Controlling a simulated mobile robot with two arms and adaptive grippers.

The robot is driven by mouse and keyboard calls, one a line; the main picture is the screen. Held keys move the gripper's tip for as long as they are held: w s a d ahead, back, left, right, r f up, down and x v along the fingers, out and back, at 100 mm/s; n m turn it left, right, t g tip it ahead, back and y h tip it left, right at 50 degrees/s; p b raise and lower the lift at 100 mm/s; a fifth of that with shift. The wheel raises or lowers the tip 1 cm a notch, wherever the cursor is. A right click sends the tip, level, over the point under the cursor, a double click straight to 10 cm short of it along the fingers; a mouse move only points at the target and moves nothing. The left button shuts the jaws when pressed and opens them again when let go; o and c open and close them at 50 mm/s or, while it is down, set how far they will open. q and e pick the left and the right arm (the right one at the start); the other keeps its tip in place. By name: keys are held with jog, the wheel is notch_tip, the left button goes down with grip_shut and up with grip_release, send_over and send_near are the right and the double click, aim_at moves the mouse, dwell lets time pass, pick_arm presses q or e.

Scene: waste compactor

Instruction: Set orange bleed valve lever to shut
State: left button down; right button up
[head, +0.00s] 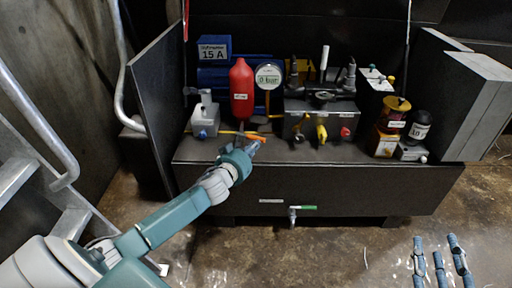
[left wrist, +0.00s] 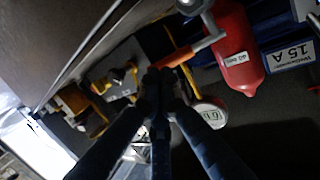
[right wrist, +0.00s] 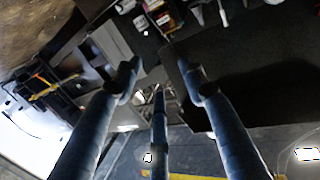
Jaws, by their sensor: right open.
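The orange bleed valve lever (head: 253,137) sits low on the bench, just below the red cylinder (head: 242,90). In the left wrist view the lever (left wrist: 197,50) runs from a grey fitting under the red cylinder (left wrist: 235,50) down to my fingertips. My left gripper (head: 256,147) is at the lever's free end, also in the left wrist view (left wrist: 160,74). Its fingers are nearly together with the lever's end between them; the exact contact is dark. My right gripper (head: 438,246) is open and empty over the floor, with fingers wide apart in its wrist view (right wrist: 163,75).
A round gauge (head: 268,76) reading 0 bar stands beside the red cylinder. A valve block (head: 318,122) with yellow and red handles is to the right. A grey block (head: 203,122) is to the left. A green-handled tap (head: 300,208) is on the bench front. The right floor is open.

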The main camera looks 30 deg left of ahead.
pick_arm(q)
jog(key=shift+x, duration=0.75)
pick_arm(e)
jog(key=shift+a+r+t+y, duration=0.15)
jog(key=shift+r+t, duration=0.2)
jog(key=shift+r, duration=0.4)
jog(key=shift+a+r+t+y, duration=0.15)
jog(key=shift+r+t, duration=0.2)
jog(key=shift+r, duration=0.4)
jog(key=shift+d, duration=0.1)
